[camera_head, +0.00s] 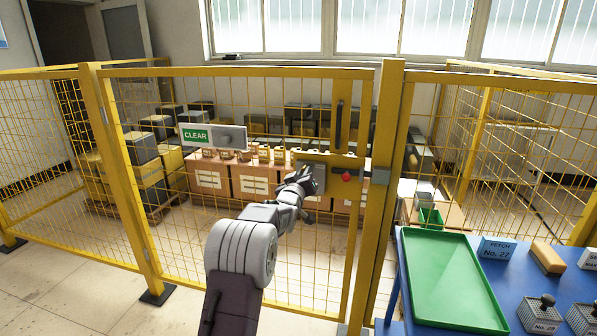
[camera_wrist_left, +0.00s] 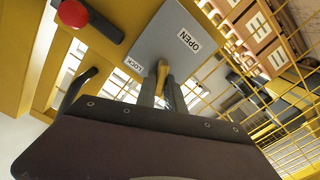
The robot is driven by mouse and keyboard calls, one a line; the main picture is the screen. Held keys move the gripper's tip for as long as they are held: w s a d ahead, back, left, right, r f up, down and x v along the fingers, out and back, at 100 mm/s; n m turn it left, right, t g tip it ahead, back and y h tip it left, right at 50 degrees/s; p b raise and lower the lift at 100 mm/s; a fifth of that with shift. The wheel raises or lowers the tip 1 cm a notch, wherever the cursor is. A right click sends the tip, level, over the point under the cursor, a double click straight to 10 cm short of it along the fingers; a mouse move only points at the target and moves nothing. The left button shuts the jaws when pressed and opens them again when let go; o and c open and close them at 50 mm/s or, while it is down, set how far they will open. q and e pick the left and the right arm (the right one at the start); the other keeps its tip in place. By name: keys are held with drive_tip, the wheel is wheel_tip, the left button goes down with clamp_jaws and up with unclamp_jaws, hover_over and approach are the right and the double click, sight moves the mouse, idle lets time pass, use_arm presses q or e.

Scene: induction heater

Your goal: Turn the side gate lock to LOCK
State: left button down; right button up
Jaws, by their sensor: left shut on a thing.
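The side gate lock is a grey plate (camera_head: 319,172) on the yellow mesh gate (camera_head: 250,72). In the left wrist view the lock plate (camera_wrist_left: 178,30) carries an OPEN label (camera_wrist_left: 188,41) and a LOCK label (camera_wrist_left: 133,64). A brass-coloured lever (camera_wrist_left: 163,72) stands out from the plate between the two labels; I cannot tell which it points to. My left gripper (camera_head: 304,180) is at the plate, shut on the lever, with its fingers (camera_wrist_left: 161,92) on either side of it. The fingers hide part of the lever. My right gripper is not in view.
A red knob (camera_head: 346,176) sits right of the lock; it also shows in the left wrist view (camera_wrist_left: 72,13). A dark vertical handle (camera_head: 339,124) is above. A CLEAR sign (camera_head: 196,136) hangs on the gate. A blue table (camera_head: 555,290) with a green tray (camera_head: 450,316) stands at right.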

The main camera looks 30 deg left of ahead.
use_arm(q)
drive_tip(key=n+p, duration=0.1)
drive_tip(key=n, duration=0.5)
drive_tip(key=shift+w+a+p, duration=0.1)
drive_tip(key=shift+p, duration=0.25)
drive_tip(key=n+p, duration=0.1)
drive_tip(key=n, duration=0.5)
drive_tip(key=shift+f, duration=0.1)
drive_tip(key=shift+n, duration=0.4)
drive_tip(key=c, duration=1.4)
unclamp_jaws()
drive_tip(key=shift+c, duration=0.2)
drive_tip(key=v, duration=0.9)
drive_tip(key=shift+p, duration=0.3)
